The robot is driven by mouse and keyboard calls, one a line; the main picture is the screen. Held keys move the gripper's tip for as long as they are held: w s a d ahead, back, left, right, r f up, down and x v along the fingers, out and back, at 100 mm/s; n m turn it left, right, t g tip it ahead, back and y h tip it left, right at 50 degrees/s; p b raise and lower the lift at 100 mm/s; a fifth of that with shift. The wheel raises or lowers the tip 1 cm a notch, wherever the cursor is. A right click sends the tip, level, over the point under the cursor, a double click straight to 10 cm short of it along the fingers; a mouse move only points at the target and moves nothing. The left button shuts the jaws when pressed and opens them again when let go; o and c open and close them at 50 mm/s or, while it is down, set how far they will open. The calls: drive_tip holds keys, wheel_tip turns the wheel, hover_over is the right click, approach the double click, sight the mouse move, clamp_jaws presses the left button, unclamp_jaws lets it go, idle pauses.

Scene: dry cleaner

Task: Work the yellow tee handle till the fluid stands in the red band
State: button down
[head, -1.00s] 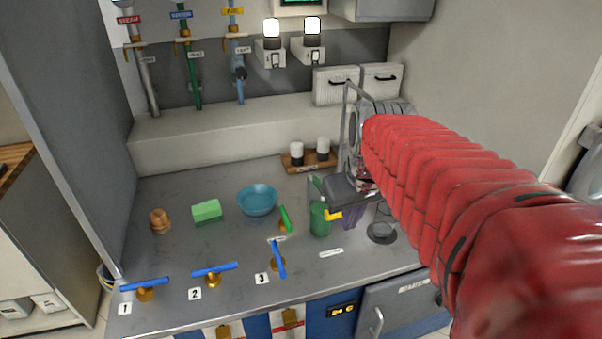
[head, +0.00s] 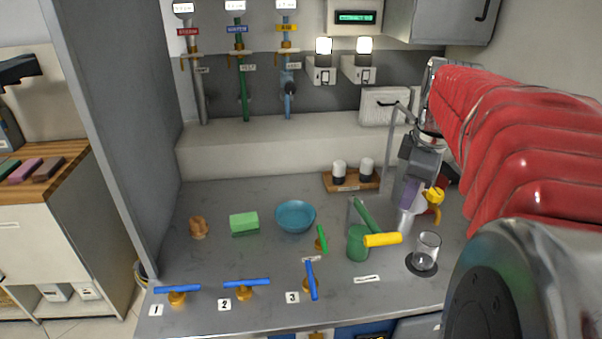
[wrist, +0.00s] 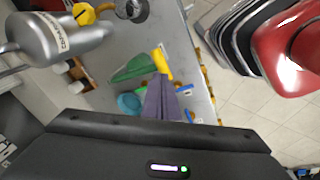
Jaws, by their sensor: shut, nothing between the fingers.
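The yellow tee handle (head: 383,240) lies crosswise at the end of a green lever (head: 366,214), beside a green cylinder (head: 357,244) on the counter. In the wrist view, the yellow handle (wrist: 162,63) shows just beyond my fingertips. My gripper (head: 409,195) is shut and empty, with purple fingers, above and to the right of the handle in the head view. They appear apart. A clear glass (head: 427,248) stands on a dark round pad to the right. I cannot make out a red band or a fluid level.
A metal vessel (wrist: 62,38) with a yellow knob (wrist: 83,14) is near my gripper. A blue bowl (head: 296,216), green sponge (head: 244,222) and blue-handled valves (head: 247,283) are to the left. A wooden tray (head: 352,184) with two white-topped jars stands behind.

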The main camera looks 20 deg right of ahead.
sight(385, 236)
drive_tip(key=shift+w+a+r+n, duration=0.1)
drive_tip(key=shift+a+r+n, duration=0.2)
drive_tip(key=shift+n, duration=0.85)
drive_tip(key=shift+w+a+r+n, duration=0.1)
drive_tip(key=shift+r+n, duration=0.25)
drive_tip(key=shift+n, duration=0.75)
drive_tip(key=shift+w+a+r+n, duration=0.1)
drive_tip(key=shift+a+r+n, duration=0.2)
drive_tip(key=shift+n, duration=0.85)
drive_tip(key=shift+d+f, duration=0.1)
drive_tip(key=shift+d, duration=0.05)
drive_tip(key=x, duration=1.3)
drive_tip(key=shift+a+f, duration=0.2)
drive_tip(key=shift+f, duration=0.2)
drive_tip(key=shift+s, duration=0.1)
